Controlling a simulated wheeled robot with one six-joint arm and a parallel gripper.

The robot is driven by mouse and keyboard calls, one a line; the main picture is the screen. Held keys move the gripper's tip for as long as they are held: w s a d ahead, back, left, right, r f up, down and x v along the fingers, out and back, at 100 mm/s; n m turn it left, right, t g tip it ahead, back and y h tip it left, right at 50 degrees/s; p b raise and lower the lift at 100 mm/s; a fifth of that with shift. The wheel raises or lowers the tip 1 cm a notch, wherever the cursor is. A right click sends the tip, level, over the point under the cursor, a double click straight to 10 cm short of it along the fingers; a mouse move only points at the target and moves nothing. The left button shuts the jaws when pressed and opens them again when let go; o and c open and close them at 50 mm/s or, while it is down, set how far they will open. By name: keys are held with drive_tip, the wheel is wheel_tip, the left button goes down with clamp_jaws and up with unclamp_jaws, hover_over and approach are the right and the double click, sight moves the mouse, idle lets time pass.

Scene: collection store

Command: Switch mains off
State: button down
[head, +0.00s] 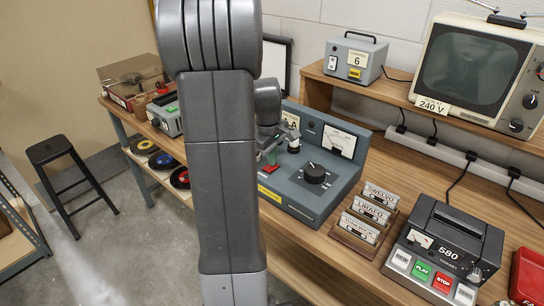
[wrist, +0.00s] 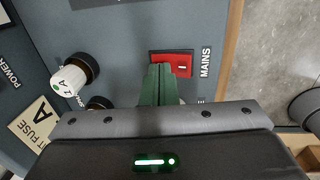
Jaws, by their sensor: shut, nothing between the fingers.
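The MAINS switch is a red rocker (wrist: 168,60) with a white mark, set in the blue-grey panel of a bench unit (head: 305,198). The MAINS label (wrist: 205,62) is to its right in the wrist view. My gripper (wrist: 162,72) has its green fingers together and empty, with the tips overlapping the rocker's lower edge in the wrist view. I cannot tell whether they touch it or which side is pressed. In the head view the red rocker (head: 281,171) shows just below my gripper (head: 272,156), partly hidden by my arm.
A white fuse cap (wrist: 69,79) stands out of the panel near the rocker. A black knob (head: 315,173) and a meter (head: 340,141) are on the same unit. A stool (head: 52,150) is at left.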

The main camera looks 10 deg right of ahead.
drive_tip(key=shift+s+a+f, duration=0.1)
drive_tip(key=shift+s+a, duration=0.1)
drive_tip(key=shift+s, duration=0.05)
drive_tip(key=shift+s+a, duration=0.3)
drive_tip(key=shift+a, duration=0.15)
drive_tip(key=shift+r+p, duration=0.55)
drive_tip(key=shift+r, duration=0.15)
wheel_tip(320, 180, up, 13)
drive_tip(key=s+a+p, duration=0.1)
drive_tip(key=shift+a+p, duration=0.15)
drive_tip(key=shift+p, duration=0.25)
drive_tip(key=shift+f, duration=0.1)
